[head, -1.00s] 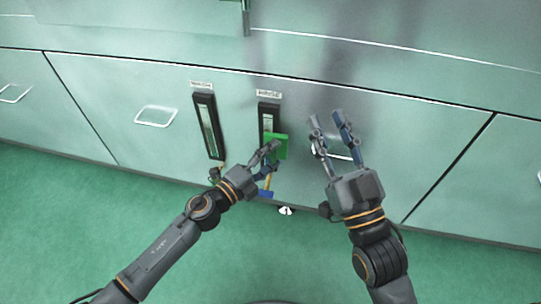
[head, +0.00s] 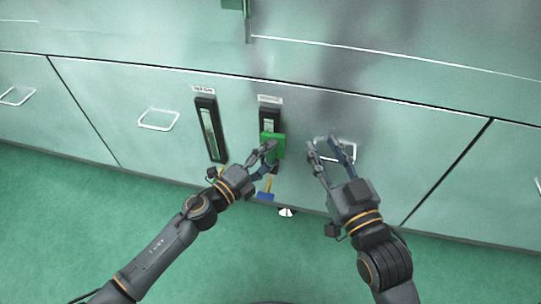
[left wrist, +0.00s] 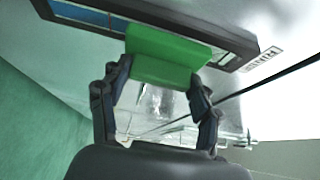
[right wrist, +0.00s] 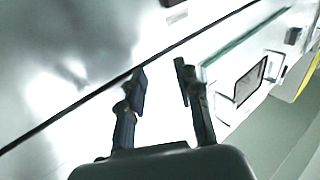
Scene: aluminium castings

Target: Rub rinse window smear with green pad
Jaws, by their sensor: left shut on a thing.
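The green pad (head: 273,143) is held in my left gripper (head: 267,156), which is shut on it. The pad lies over the middle of the black-framed rinse window (head: 270,115) and hides that part. In the left wrist view the pad (left wrist: 165,52) lies across the window frame (left wrist: 215,38), near its labelled end; I cannot tell whether it presses on the glass. The label is partly readable there. No smear can be made out. My right gripper (head: 325,150) is open and empty, in front of a drawer handle, right of the pad.
A second black-framed window (head: 209,130) stands to the left. Wire handles (head: 158,119) sit on the pale metal panels. A blue-ended item with a yellow shaft (head: 266,195) shows below the rinse window. The green floor (head: 200,270) is clear in front.

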